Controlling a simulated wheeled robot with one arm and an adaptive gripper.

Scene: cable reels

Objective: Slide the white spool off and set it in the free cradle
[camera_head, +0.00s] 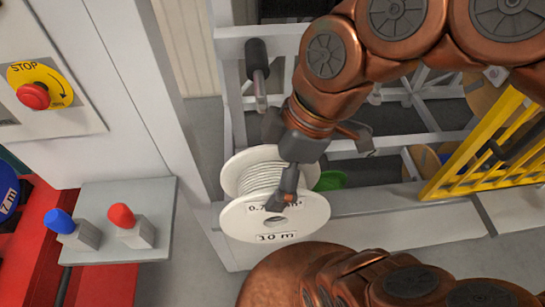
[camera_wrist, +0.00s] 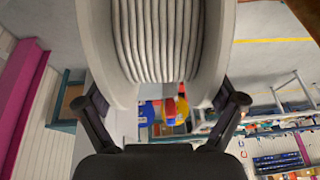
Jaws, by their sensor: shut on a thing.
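The white spool (camera_head: 300,217), wound with pale cable and marked "10 m" on its front flange, is at the middle of the head view. My gripper (camera_head: 285,190) reaches it from above, with one finger against the front flange near the hub hole. The other finger is hidden in the head view. In the wrist view the white spool (camera_wrist: 157,40) fills the top middle, and the fingers of my gripper (camera_wrist: 165,105) stand on the outer sides of its two flanges. Whether a rod still passes through the spool cannot be told. I cannot make out a free cradle.
A grey frame (camera_head: 375,200) stands behind the spool, with a black-ended rod (camera_head: 258,75) and a green reel (camera_head: 330,180). A yellow grille (camera_head: 480,160) is at the right. At the left are a stop button (camera_head: 33,96) and a shelf (camera_head: 150,200) with blue and red knobs.

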